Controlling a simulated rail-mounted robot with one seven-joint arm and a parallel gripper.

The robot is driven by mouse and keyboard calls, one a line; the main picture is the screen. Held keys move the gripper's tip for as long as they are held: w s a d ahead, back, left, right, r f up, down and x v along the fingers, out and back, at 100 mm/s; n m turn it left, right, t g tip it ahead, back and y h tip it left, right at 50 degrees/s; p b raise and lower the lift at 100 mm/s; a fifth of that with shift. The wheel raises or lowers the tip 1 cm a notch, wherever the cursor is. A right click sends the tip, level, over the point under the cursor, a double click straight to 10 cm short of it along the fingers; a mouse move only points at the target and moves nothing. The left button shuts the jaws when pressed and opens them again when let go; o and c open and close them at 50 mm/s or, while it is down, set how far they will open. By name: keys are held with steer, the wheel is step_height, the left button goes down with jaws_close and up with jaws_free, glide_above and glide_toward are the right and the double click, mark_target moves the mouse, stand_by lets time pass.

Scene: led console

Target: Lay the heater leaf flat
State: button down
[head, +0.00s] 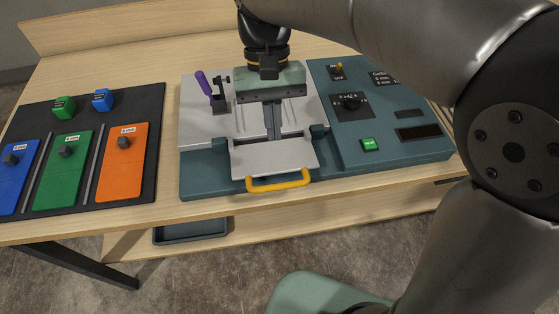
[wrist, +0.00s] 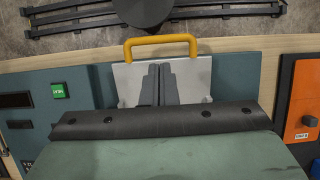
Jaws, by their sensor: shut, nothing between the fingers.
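The heater leaf is taken to be the light grey plate (head: 273,157) with a yellow handle (head: 278,181) at the front middle of the teal console. It looks roughly level, with the handle towards the front edge; a slight tilt cannot be told. In the wrist view the plate (wrist: 193,80) and handle (wrist: 160,40) show beyond my fingers. My gripper (head: 273,136) points down over the middle of the console, behind the handle. Its two dark fingers are together and empty in the wrist view (wrist: 158,68). Whether the fingertips touch the plate cannot be told.
A purple-handled lever (head: 203,83) stands left of my gripper. A control panel with a knob (head: 351,102) and green button (head: 370,144) is on the right. A dark mat (head: 88,134) with blue, green and orange plates lies left. An empty tray (head: 190,231) sits below.

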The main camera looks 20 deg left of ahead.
mark_target(278, 184)
steer(key=x, duration=1)
steer(key=shift+f+p, duration=0.2)
steer(key=shift+p, duration=0.15)
